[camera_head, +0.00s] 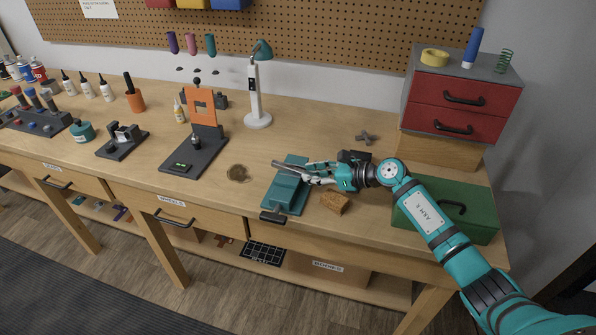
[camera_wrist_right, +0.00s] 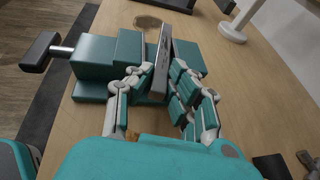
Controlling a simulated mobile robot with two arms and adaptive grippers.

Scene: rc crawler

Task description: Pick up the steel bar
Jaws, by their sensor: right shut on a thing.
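The steel bar (camera_head: 290,168) is a flat grey piece over the teal vise (camera_head: 283,194). My right gripper (camera_head: 316,174) reaches in from the right and is shut on the bar near its right end. In the right wrist view the bar (camera_wrist_right: 162,62) stands between the fingers (camera_wrist_right: 158,88), and the vise (camera_wrist_right: 98,58) is just left of and behind it. I cannot tell whether the bar still touches the vise jaws. My left gripper is not in view.
A brown block (camera_head: 334,203) lies just below my right wrist. A green toolbox (camera_head: 470,215) and red drawers (camera_head: 455,105) stand at the right. A black stand with an orange plate (camera_head: 203,108) and a white lamp (camera_head: 255,100) are at the left and back. The table between is mostly clear.

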